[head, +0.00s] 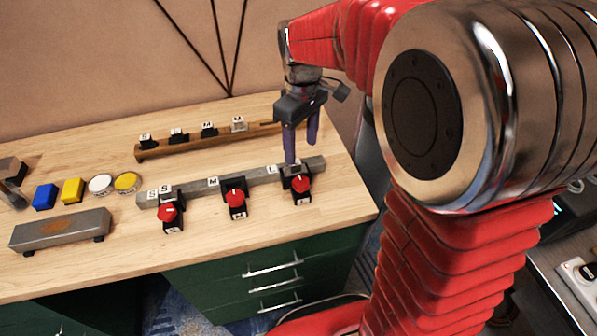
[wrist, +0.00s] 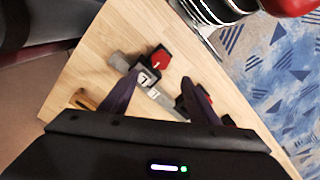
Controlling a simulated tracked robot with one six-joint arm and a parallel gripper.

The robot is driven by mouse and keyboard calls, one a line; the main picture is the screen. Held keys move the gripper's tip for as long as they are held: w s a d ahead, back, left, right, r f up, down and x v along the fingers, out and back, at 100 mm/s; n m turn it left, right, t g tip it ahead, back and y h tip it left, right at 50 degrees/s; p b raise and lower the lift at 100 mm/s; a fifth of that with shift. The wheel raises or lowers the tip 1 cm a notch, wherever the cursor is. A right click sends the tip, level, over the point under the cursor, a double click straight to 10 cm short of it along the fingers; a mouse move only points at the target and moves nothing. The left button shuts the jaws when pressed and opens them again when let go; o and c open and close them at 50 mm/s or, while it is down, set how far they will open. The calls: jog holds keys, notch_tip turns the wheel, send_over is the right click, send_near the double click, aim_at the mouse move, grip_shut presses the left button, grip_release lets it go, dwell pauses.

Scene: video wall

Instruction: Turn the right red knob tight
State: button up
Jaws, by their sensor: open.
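The right red knob (head: 301,185) sits on a black base at the right end of a grey rail (head: 258,180) on the wooden table. In the wrist view the same knob (wrist: 160,60) shows beyond the space between the fingertips, with a small white lettered tag beside it. My gripper (head: 301,152) points down over the rail's right end, just behind the knob. Its two purple fingers (wrist: 162,78) are spread with nothing between them, apart from the knob. The left finger hides part of the tag area in the head view.
A middle red knob (head: 235,198) and a left red knob (head: 168,212) sit along the same rail. Behind is a wooden rack (head: 190,144) with several black tagged pieces. Coloured buttons (head: 72,190) and a grey box (head: 62,231) stand at left. The table's front is clear.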

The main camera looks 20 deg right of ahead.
aim_at(301, 181)
jog(key=shift+r+n, duration=0.5)
jog(key=shift+n, duration=0.4)
jog(key=shift+f, duration=0.1)
notch_tip(301, 181, down, 14)
jog(key=shift+r, duration=0.2)
jog(key=shift+c, duration=0.6)
jog(key=c, duration=0.9)
